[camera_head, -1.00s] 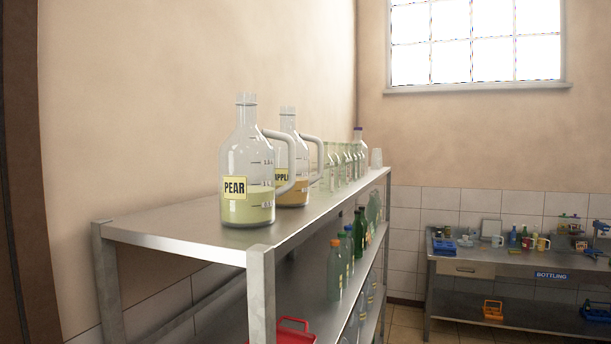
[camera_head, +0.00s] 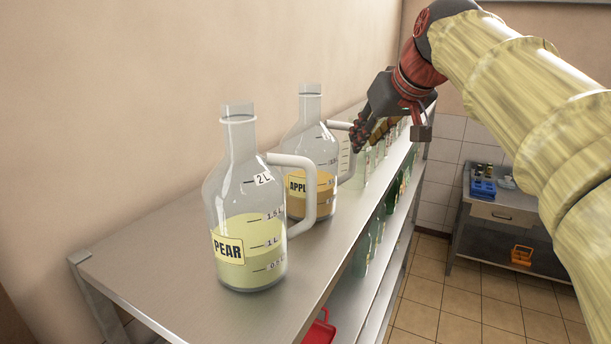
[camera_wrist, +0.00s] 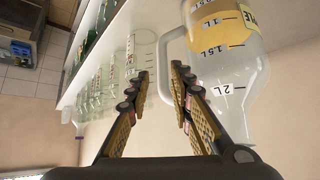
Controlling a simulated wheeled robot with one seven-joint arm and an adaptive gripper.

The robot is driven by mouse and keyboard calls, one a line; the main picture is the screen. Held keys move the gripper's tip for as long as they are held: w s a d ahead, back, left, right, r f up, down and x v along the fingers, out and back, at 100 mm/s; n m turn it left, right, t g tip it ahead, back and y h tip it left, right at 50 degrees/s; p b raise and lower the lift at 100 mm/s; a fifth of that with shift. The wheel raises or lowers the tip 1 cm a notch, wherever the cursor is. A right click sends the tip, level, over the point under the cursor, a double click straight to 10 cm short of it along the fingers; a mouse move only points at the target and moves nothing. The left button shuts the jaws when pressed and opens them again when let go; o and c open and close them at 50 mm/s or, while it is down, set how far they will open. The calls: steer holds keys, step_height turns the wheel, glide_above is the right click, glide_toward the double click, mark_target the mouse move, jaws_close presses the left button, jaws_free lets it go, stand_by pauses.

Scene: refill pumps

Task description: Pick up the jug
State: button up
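Two clear glass jugs with white handles stand upright on the top shelf. The pear jug (camera_head: 245,215) is nearer and holds pale green liquid to a little under its 1.5 L mark. The apple jug (camera_head: 310,165) stands behind it with amber liquid. My gripper (camera_head: 360,140) is at the apple jug's handle. In the wrist view, which is upside down, the apple jug (camera_wrist: 232,75) is at the right. My gripper (camera_wrist: 162,72) is open there, fingertips apart. The right finger overlaps the handle in the picture; I cannot tell whether they touch.
The metal shelf (camera_head: 160,270) has clear room in front of the pear jug. Several glass vessels (camera_wrist: 100,85) stand in a row beyond the apple jug. A wall runs along the left. A red container (camera_head: 320,328) is lower down. A workbench (camera_head: 495,213) stands at the right.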

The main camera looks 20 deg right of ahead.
mark_target(352, 169)
steer(key=p+x, duration=0.2)
steer(key=x, duration=0.5)
steer(key=shift+w+a+f, duration=0.15)
steer(key=shift+w+f, duration=0.1)
steer(key=shift+f, duration=0.05)
steer(key=shift+s+r, duration=0.1)
steer(key=shift+s, duration=0.05)
steer(key=shift+c, duration=0.3)
jaws_close()
steer(key=shift+r, duration=0.1)
stand_by(0.4)
